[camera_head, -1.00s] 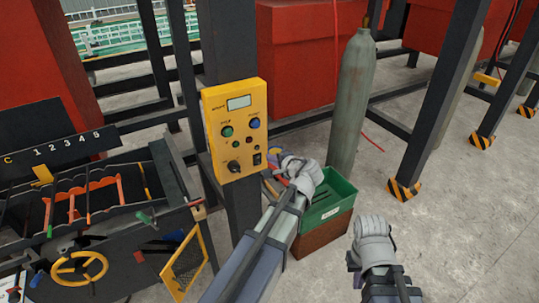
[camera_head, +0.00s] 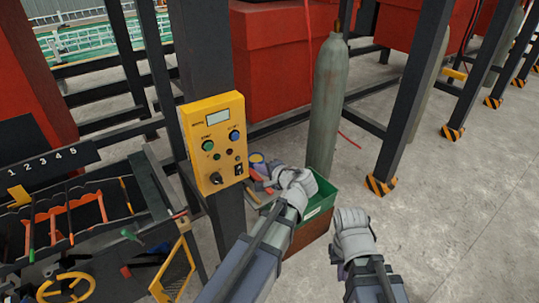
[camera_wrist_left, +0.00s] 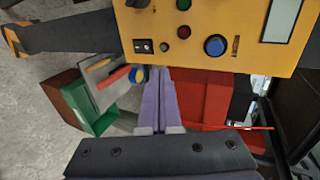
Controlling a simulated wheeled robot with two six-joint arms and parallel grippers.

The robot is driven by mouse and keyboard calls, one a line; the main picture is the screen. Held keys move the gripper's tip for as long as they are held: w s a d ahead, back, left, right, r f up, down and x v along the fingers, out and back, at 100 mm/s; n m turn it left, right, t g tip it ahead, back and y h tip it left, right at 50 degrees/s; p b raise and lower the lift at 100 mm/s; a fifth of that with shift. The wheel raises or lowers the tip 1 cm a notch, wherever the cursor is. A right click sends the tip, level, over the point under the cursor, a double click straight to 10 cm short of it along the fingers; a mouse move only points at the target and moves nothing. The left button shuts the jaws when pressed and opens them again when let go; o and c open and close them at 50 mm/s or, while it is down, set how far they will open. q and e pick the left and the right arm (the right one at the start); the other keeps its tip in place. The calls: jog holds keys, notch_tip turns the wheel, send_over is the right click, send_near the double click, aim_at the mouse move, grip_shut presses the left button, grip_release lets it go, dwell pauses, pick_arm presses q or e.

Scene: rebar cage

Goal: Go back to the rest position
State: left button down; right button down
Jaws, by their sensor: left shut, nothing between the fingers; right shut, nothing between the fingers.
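My left gripper (camera_head: 272,172) reaches in beside the yellow control box, above a shelf with small tools. Its purple fingers (camera_wrist_left: 161,88) are shut together and empty in the left wrist view. They lie below the box's lower edge in that picture, apart from any button as far as I can see. My right gripper (camera_head: 348,240) hangs low, right of the green bin. Its fingers are mostly hidden behind its wrist, but it looks shut and empty.
The yellow control box (camera_head: 214,140) on a dark post is close to my left gripper. A green bin (camera_head: 322,190), a grey gas cylinder (camera_head: 327,105) and a machine with a yellow wheel (camera_head: 66,289) stand around. The concrete floor (camera_head: 460,210) at right is open.

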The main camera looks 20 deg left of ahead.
pick_arm(q)
jog(key=s+d+f+n+g+h+b, duration=0.3)
jog(key=s+d+f+g+h+b, duration=0.5)
jog(key=s+d+f, duration=1)
jog(key=s+f+h+b, duration=0.1)
jog(key=s+f, duration=0.2)
jog(key=f, duration=0.1)
jog(key=shift+d+n, duration=0.3)
jog(key=shift+d, duration=0.05)
